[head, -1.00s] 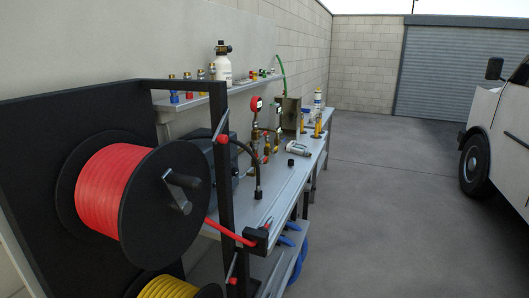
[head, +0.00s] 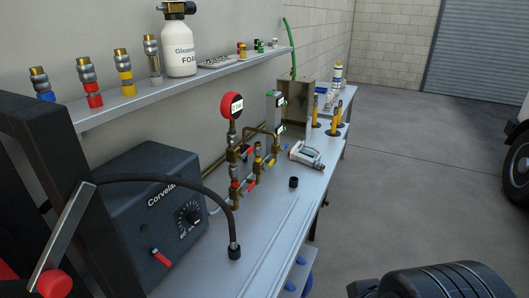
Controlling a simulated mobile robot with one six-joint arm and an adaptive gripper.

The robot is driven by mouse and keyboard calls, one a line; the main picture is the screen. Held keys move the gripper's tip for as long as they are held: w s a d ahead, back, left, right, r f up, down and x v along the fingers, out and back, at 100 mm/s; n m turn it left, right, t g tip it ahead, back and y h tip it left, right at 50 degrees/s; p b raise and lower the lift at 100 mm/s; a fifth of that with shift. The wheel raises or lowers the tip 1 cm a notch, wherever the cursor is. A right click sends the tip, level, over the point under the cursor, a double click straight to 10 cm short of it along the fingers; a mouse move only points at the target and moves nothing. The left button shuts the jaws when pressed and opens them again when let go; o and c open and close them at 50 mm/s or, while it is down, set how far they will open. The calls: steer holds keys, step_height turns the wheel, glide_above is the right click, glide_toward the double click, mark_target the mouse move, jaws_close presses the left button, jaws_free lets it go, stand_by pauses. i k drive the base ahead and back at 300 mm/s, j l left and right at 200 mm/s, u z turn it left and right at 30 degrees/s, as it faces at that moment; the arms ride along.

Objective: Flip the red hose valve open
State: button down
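Several red parts show, and I cannot tell for sure which is the hose valve. A brass pipe assembly (head: 235,165) stands on the bench, with a round red gauge (head: 232,105) on top. A small red handle (head: 250,184) sits low on this assembly, and a yellow one is just above it. At the lower left, a metal lever (head: 62,238) slants down beside a red knob (head: 51,284) on the dark frame. Whether either is open or closed is too small to tell. My gripper's fingers are not in view.
A dark box with a dial (head: 155,215) stands at the bench's left end, with a black hose (head: 180,181) arching in front. A shelf (head: 190,88) above holds fittings and a white foam bottle (head: 180,48). A dark ribbed shape (head: 432,280) fills the lower right. The floor beside the bench is clear.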

mark_target(252, 185)
steer(key=i+l, duration=0.25)
steer(key=i, duration=0.3)
steer(key=i+l, duration=0.3)
steer(key=i, duration=0.2)
